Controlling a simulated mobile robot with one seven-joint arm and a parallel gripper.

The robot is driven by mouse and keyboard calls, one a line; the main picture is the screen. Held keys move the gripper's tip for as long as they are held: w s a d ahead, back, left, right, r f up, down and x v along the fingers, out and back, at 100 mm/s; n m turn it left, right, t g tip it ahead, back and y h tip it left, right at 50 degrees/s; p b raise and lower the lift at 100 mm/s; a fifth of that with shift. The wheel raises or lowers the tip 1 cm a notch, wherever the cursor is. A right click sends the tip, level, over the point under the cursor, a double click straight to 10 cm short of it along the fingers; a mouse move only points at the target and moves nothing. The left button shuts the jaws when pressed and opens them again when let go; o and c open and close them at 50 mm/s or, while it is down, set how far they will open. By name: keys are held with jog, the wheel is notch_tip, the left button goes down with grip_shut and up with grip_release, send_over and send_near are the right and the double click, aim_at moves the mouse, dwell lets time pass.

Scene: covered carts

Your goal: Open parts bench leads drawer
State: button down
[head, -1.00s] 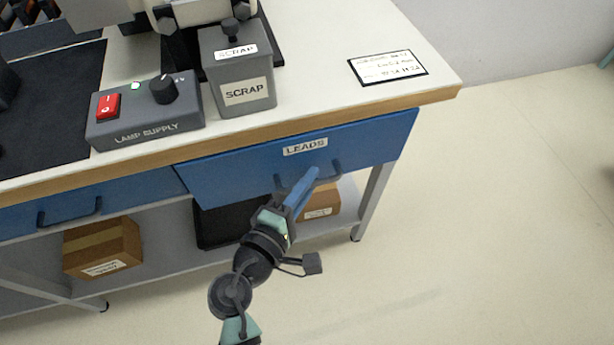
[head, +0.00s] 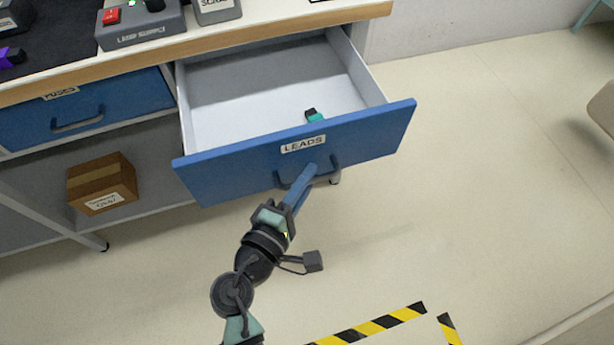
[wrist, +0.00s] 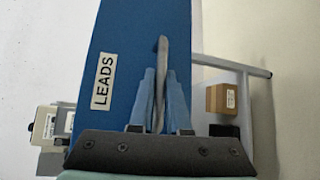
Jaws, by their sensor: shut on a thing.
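The blue leads drawer (head: 352,140) stands well out from the bench in the head view, its pale inside showing. Its front carries a "LEADS" label (head: 303,145) and a dark bar handle (head: 326,172). A small teal and black item (head: 314,115) lies inside near the front. My gripper (head: 308,174) is shut on the handle. In the wrist view, the blue fingers (wrist: 160,98) are on either side of the handle (wrist: 161,70), with the drawer front (wrist: 125,50) behind it.
A closed fuses drawer (head: 110,105) is to the left. A cardboard box (head: 101,184) sits on the shelf below. The floor to the right is clear, with striped tape (head: 380,325) in front.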

jog(key=shift+s, duration=0.3)
jog(key=c, duration=0.9)
grip_release()
jog(key=v, duration=1.2)
jog(key=shift+s+p, duration=0.4)
jog(key=shift+a, duration=0.15)
